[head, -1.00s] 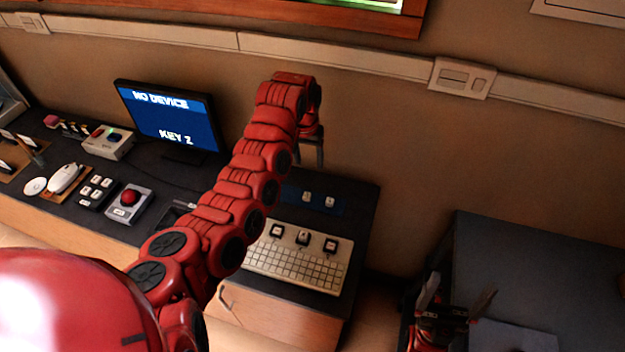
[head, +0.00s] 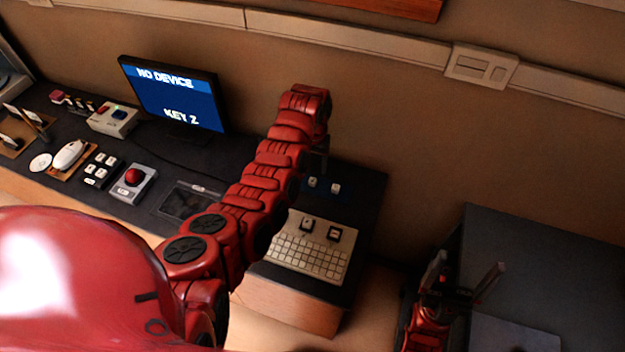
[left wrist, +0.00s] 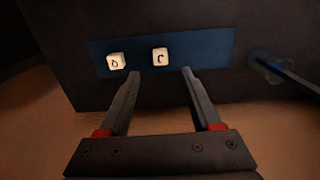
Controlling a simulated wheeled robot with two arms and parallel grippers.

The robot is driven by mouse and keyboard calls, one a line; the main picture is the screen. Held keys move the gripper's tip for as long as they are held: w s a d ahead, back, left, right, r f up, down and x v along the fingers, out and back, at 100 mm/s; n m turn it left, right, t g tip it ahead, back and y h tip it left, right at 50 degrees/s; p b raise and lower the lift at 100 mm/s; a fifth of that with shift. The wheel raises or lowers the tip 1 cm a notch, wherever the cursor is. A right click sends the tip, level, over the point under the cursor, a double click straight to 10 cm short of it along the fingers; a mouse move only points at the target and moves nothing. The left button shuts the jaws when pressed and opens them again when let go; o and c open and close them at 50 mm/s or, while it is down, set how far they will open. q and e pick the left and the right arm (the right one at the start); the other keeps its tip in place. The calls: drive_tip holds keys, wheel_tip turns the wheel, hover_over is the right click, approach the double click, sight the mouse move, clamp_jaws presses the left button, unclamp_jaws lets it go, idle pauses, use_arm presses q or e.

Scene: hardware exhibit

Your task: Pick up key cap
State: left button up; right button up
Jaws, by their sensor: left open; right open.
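Two white key caps lie apart on a blue mat (left wrist: 205,50). In the left wrist view, the left key cap (left wrist: 115,61) has a round mark and the right key cap (left wrist: 160,54) a hooked mark. They show small in the head view too, as a left cap (head: 312,183) and a right cap (head: 335,188). My left gripper (left wrist: 160,73) is open and empty. In the picture its fingertips lie just below the caps, with the hooked one between them. In the head view my left arm partly hides this gripper. My right gripper (head: 467,267) is open and empty at the lower right.
A keyboard (head: 308,262) with black raised switches is in front of the mat. A monitor (head: 172,95) reads "NO DEVICE KEY Z". A red button box (head: 133,180), mouse (head: 70,154) and other devices fill the desk's left. A dark cabinet (head: 540,250) stands at right.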

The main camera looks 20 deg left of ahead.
sight(312, 181)
use_arm(q)
drive_tip(key=f+p, duration=0.1)
drive_tip(key=f, duration=0.1)
drive_tip(key=s+f+p, duration=0.1)
drive_tip(key=f, duration=0.1)
drive_tip(key=shift+f, duration=0.4)
drive_tip(key=shift+w+f, duration=0.1)
drive_tip(key=shift+f, duration=0.5)
drive_tip(key=shift+a, duration=0.1)
drive_tip(key=shift+c, duration=0.2)
clamp_jaws()
